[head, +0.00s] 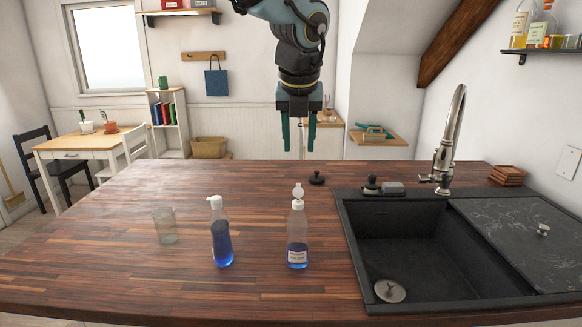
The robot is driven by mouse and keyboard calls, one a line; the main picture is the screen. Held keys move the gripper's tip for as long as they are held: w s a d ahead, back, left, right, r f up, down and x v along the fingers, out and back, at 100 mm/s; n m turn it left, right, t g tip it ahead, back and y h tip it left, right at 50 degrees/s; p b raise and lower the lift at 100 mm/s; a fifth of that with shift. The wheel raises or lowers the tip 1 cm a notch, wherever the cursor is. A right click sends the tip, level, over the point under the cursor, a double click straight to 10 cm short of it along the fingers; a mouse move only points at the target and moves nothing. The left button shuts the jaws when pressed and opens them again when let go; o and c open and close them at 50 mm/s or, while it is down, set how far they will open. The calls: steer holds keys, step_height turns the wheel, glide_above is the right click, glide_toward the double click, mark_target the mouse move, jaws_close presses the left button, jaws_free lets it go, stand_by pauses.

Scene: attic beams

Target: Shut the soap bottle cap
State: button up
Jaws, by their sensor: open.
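A clear soap bottle (297,238) with blue liquid and a label stands upright on the wooden counter, left of the sink. Its white flip cap (298,192) is open, with the lid standing up above the neck. A second bottle (221,238) with blue liquid and a white pump-like top stands to its left. My gripper (299,145) points down, open and empty, high above and beyond the labelled bottle, with its fingers apart from everything. The bottle is not hidden by anything.
A glass (164,226) stands at the left. A black stopper (317,178) lies behind the labelled bottle. The black sink (353,245) with a tall faucet (451,140) is at the right. The wooden counter (110,235) is clear at far left.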

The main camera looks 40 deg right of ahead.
mark_target(298, 191)
steer(key=p+x, duration=0.1)
steer(key=x, duration=0.9)
steer(key=shift+f+p, duration=0.3)
steer(key=shift+p, duration=0.1)
jaws_close()
